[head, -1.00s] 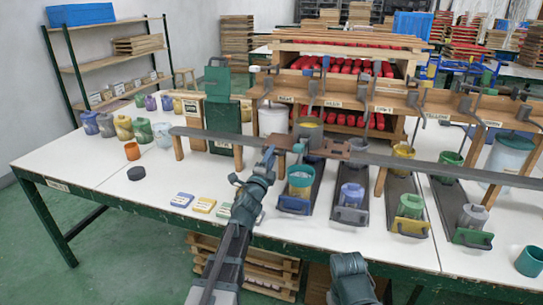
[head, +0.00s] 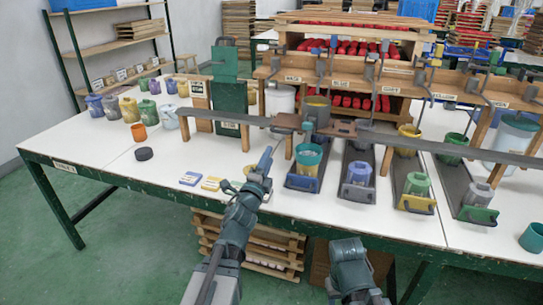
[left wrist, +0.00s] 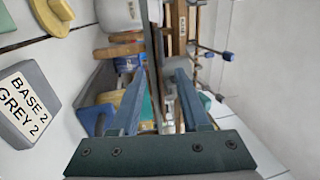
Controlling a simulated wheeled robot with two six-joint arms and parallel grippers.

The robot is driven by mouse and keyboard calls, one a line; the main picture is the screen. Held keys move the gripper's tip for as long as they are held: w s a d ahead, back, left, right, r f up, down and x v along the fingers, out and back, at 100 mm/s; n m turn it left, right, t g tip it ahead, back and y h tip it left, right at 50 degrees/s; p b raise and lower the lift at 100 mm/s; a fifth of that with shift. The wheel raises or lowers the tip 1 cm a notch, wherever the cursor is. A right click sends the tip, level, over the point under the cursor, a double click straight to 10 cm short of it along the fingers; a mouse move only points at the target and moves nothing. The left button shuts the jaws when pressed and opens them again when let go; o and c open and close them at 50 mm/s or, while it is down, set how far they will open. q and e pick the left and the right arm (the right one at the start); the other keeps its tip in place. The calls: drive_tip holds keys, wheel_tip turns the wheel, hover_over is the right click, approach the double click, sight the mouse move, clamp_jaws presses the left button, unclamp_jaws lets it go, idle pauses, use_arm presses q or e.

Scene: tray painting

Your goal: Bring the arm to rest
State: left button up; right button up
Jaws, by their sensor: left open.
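My left gripper (head: 264,163) is open and empty, above the front of the white table (head: 115,165), left of the teal cup (head: 307,158). Its two blue-grey fingers stand apart in the left wrist view (left wrist: 160,95), with nothing between them. My left arm reaches up from the bottom of the head view. Part of my right arm shows at bottom centre; its gripper is not in view.
A long grey rail (head: 385,141) crosses behind my left gripper. Sliding trays with cups stand to its right, including a blue-grey cup (head: 358,176). Small label blocks (head: 190,179) and a black puck (head: 144,154) lie to its left. The left wrist view shows a grey labelled block (left wrist: 28,105).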

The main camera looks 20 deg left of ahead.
use_arm(q)
drive_tip(key=s+d+n+g+y+p, duration=0.1)
drive_tip(key=s+d+n+g+p, duration=0.6)
drive_tip(key=s+g+p, duration=0.3)
drive_tip(key=s+d+f+n+g+p, duration=0.1)
drive_tip(key=s+d+n+g+p, duration=0.6)
drive_tip(key=s+g+p, duration=0.3)
drive_tip(key=s+d+p, duration=0.1)
drive_tip(key=s+p, duration=0.3)
drive_tip(key=s, duration=0.2)
drive_tip(key=shift+f+n+y, duration=0.25)
drive_tip(key=shift+n+y, duration=0.05)
drive_tip(key=shift+y, duration=0.1)
